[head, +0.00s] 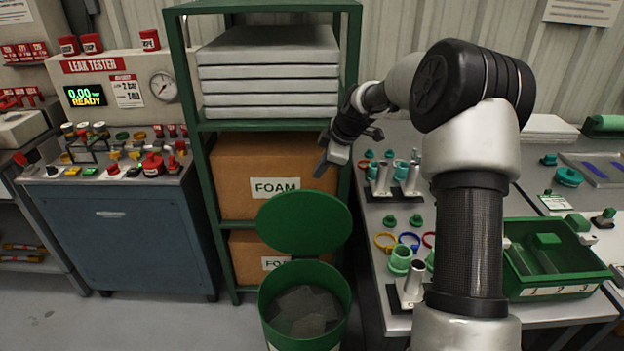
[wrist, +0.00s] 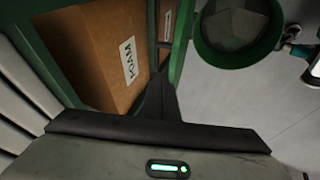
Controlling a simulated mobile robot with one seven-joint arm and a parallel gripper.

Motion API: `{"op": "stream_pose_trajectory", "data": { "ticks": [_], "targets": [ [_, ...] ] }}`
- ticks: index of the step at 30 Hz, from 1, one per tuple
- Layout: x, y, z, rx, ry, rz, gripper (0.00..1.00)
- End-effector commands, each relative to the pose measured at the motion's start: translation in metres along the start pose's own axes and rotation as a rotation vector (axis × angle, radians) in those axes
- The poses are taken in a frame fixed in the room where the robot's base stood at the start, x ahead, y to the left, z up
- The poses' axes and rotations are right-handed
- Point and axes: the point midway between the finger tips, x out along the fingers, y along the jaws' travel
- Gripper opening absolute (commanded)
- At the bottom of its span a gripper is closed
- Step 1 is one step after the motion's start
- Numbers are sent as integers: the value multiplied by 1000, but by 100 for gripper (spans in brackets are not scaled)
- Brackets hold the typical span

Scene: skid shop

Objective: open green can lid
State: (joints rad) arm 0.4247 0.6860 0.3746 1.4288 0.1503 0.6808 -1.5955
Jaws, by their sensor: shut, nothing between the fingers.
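The green can (head: 342,301) stands on the floor in front of the shelf, and dark grey flat pieces show inside it. Its round green lid (head: 303,222) is raised at the back of the rim, so the can's mouth is open. In the wrist view the open can (wrist: 229,57) is at the top right. My gripper (head: 319,173) is shut and empty, in front of the upper foam box and above the lid. It appears apart from the lid. In the wrist view my dark gripper fingers (wrist: 160,92) point up the picture, to the left of the can.
A green shelf (head: 199,175) holds grey slabs (head: 268,75) and foam boxes (head: 235,165) behind the can. The leak tester bench (head: 120,240) is at left. A worktable with fittings and a green bin (head: 555,291) is at right. Grey floor is clear left of the can.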

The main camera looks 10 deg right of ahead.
Motion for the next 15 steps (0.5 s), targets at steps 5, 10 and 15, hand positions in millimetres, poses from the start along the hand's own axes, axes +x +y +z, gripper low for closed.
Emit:
{"op": "stream_pose_trajectory", "data": {
  "ticks": [5, 10, 15],
  "targets": [
    [31, -2, 0, 0, 0, -4, 0],
    [62, -2, 0, 0, -1, -4, 0],
    [84, -2, 0, 1, -1, -3, 0]
  ]
}}
